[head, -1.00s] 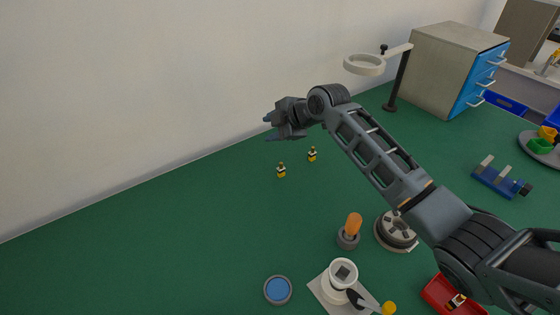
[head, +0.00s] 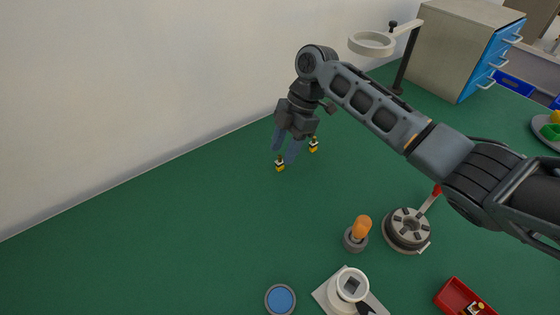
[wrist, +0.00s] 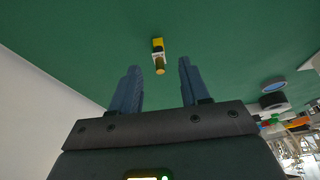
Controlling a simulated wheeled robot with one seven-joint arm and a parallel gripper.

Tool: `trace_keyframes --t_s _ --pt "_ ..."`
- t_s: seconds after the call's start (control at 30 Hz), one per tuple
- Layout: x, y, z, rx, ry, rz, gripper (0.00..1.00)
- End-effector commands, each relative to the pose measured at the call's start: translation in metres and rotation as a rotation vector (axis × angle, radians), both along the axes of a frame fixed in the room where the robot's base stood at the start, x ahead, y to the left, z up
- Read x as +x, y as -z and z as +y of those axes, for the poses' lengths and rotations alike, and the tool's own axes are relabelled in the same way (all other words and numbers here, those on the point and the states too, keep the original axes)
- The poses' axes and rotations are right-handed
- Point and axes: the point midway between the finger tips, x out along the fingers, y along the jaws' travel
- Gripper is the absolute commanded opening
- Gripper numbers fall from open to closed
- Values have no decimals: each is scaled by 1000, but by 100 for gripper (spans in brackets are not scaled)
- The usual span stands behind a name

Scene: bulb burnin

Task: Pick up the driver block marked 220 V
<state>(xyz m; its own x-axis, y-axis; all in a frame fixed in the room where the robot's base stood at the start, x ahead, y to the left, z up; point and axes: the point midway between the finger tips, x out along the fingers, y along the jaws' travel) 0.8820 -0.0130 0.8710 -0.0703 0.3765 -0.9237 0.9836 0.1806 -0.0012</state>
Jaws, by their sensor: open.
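Two small yellow, white and black blocks stand on the green bench. The left block (head: 280,165) is by my fingertips in the head view, and the right block (head: 313,146) is just right of my gripper. Their markings are too small to read, so I cannot tell which is 220 V. My gripper (head: 284,156) points down, open and empty. In the wrist view, one block (wrist: 158,48) appears ahead of the gap between the two spread fingers (wrist: 158,68), apart from them. I cannot tell for sure which block it is.
A ring on a stand (head: 372,43) and a drawer cabinet (head: 455,50) are at the back right. An orange bulb (head: 361,228), a grey round fixture (head: 407,230), a blue disc (head: 280,300) and a red tray (head: 452,297) lie in front. The left bench is clear; a wall runs behind.

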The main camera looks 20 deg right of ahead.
Motion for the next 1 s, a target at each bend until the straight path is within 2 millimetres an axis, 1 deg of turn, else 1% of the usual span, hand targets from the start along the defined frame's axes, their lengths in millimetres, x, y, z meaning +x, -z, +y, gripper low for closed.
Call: trace_keyframes --t_s 0.1,0.23,0.33,0.53,1.0 --pt "-1 16 6 0 1 3 46" --pt "-2 29 11 0 0 1 46" --pt "-2 32 12 0 0 -1 46" --pt "-2 33 12 0 1 -2 45" --pt "-2 33 12 0 1 -2 0"
